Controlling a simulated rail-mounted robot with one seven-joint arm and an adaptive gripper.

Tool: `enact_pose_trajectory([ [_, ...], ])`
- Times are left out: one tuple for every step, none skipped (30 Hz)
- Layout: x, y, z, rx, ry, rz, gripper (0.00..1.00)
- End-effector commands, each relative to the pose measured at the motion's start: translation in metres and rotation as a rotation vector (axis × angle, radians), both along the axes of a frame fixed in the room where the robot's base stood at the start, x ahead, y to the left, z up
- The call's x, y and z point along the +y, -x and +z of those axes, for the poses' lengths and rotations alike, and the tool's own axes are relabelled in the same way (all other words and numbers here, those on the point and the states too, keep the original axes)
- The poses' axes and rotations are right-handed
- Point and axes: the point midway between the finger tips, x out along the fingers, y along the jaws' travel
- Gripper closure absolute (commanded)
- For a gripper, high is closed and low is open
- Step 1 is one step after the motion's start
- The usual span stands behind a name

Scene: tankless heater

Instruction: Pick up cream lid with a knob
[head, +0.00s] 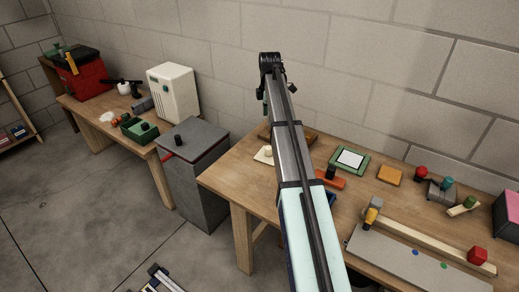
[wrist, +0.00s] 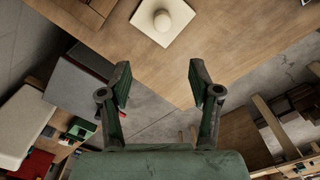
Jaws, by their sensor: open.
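The cream lid (head: 264,155) lies on the workbench near its left end, partly hidden by my arm in the head view. In the wrist view the lid (wrist: 180,33) is a flat square plate with a round knob (wrist: 162,20) on top, near the top edge. My gripper (wrist: 160,82) is open and empty in the wrist view. Its two green fingers are spread apart, and the lid lies beyond the fingertips, not between them. The space between the fingers shows the bench edge and the floor. In the head view my arm hides most of the gripper.
The workbench (head: 236,178) also holds a brown wooden piece (head: 305,135), a green-framed block (head: 349,160), an orange block (head: 389,175) and a long grey board (head: 405,262). A grey cabinet (head: 195,180) stands left of the bench. Bare wood surrounds the lid's near side.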

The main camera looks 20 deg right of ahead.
Motion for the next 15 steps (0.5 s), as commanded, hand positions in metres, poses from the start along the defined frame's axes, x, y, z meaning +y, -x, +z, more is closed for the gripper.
enact_pose_trajectory([
  [0.0, 0.001, 0.0, 0.003, -0.001, -0.027, 0.37],
  [0.0, 0.001, 0.0, 0.004, -0.001, -0.04, 0.37],
  [0.0, 0.001, -0.001, 0.006, -0.001, -0.056, 0.37],
  [0.0, 0.001, -0.001, 0.006, -0.001, -0.064, 0.37],
  [0.0, 0.001, -0.003, 0.007, -0.002, -0.07, 0.37],
  [0.0, 0.001, -0.006, 0.007, -0.002, -0.077, 0.37],
  [0.0, 0.002, -0.008, 0.007, -0.002, -0.079, 0.37],
  [0.0, 0.002, -0.012, 0.007, -0.002, -0.08, 0.37],
  [0.001, 0.002, -0.018, 0.008, -0.002, -0.08, 0.37],
  [0.001, 0.002, -0.023, 0.009, -0.003, -0.08, 0.37],
  [0.001, 0.002, -0.028, 0.009, -0.003, -0.079, 0.37],
  [0.001, 0.002, -0.036, 0.008, -0.003, -0.079, 0.37],
  [0.001, 0.002, -0.042, 0.009, -0.003, -0.079, 0.37],
  [0.001, 0.002, -0.048, 0.009, -0.003, -0.079, 0.37],
  [0.001, 0.002, -0.056, 0.008, -0.003, -0.078, 0.37],
])
